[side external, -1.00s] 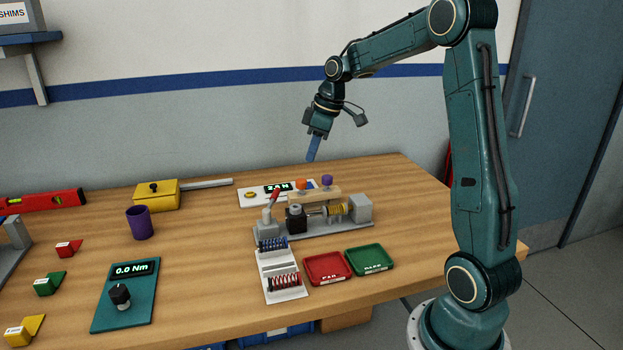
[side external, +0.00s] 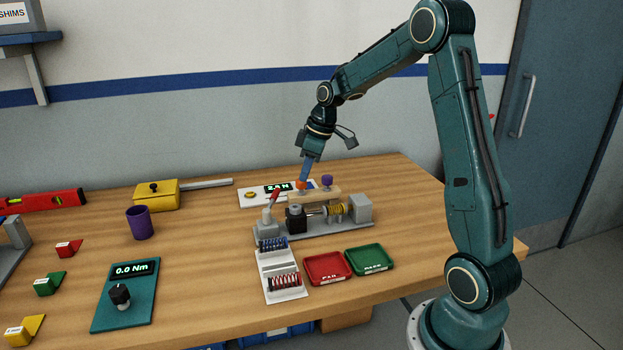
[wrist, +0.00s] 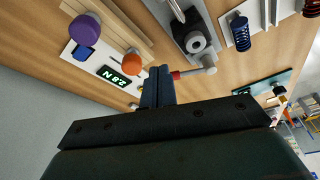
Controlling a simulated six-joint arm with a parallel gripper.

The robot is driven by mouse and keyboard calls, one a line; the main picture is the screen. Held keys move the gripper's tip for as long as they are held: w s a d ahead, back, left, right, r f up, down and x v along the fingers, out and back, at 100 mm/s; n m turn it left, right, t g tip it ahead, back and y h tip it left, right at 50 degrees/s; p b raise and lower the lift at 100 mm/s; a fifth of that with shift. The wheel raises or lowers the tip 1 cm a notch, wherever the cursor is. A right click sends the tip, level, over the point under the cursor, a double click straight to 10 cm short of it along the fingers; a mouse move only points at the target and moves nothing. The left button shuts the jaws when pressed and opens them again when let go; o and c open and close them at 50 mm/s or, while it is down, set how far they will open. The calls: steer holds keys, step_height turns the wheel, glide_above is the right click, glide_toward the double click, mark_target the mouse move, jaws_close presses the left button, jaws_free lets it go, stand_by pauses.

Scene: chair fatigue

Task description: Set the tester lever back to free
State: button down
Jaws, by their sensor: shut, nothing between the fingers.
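The tester (side external: 320,226) is a grey fixture on the wooden table, with a black block, a yellow coil and a grey end block. Its lever (side external: 274,197) has a red grip and leans up and to the right at the tester's left end. In the wrist view the lever (wrist: 190,73) shows just right of my fingertips, partly hidden by them. My gripper (side external: 304,179) is shut and empty, pointing down above the back of the tester, near the orange knob. In the wrist view its blue fingers (wrist: 157,75) are together. I cannot tell whether they touch anything.
An orange knob (side external: 302,185) and a purple knob (side external: 327,181) stand on a wooden block behind the tester. A white panel with a display (side external: 256,199) lies behind. In front are a spring rack (side external: 284,291), a red tray (side external: 327,269) and a green tray (side external: 370,259).

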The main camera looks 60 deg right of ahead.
mark_target(277, 191)
steer(key=x, duration=0.4)
steer(key=shift+f, duration=0.2)
steer(key=shift+w+a+f, duration=0.1)
steer(key=shift+w+a, duration=0.15)
steer(key=shift+w, duration=0.35)
steer(key=shift+w+a+f, duration=0.1)
steer(key=shift+w+a, duration=0.1)
steer(key=shift+w, duration=0.45)
steer(key=shift+w+a+f, duration=0.1)
steer(key=shift+w+a, duration=0.15)
steer(key=shift+w, duration=0.35)
steer(key=shift+w+n, duration=0.5)
steer(key=shift+n, duration=0.1)
steer(key=shift+w+a+n+y, duration=0.1)
steer(key=shift+w+n+y, duration=0.2)
steer(key=shift+w+n, duration=0.35)
steer(key=w+n, duration=0.2)
steer(key=shift+a+n+g+y, duration=0.3)
steer(key=shift+a+n+g, duration=0.05)
steer(key=shift+g, duration=0.05)
steer(key=w+n, duration=0.1)
steer(key=w+a+n, duration=0.1)
steer(key=n, duration=0.1)
steer(key=shift+a+g+y, duration=0.25)
steer(key=shift+g+y, duration=0.05)
steer(key=shift+g, duration=0.1)
steer(key=shift+w+a+n+g, duration=0.3)
steer(key=shift+w+a+n, duration=0.3)
steer(key=shift+n, duration=0.6)
steer(key=shift+a, duration=0.1)
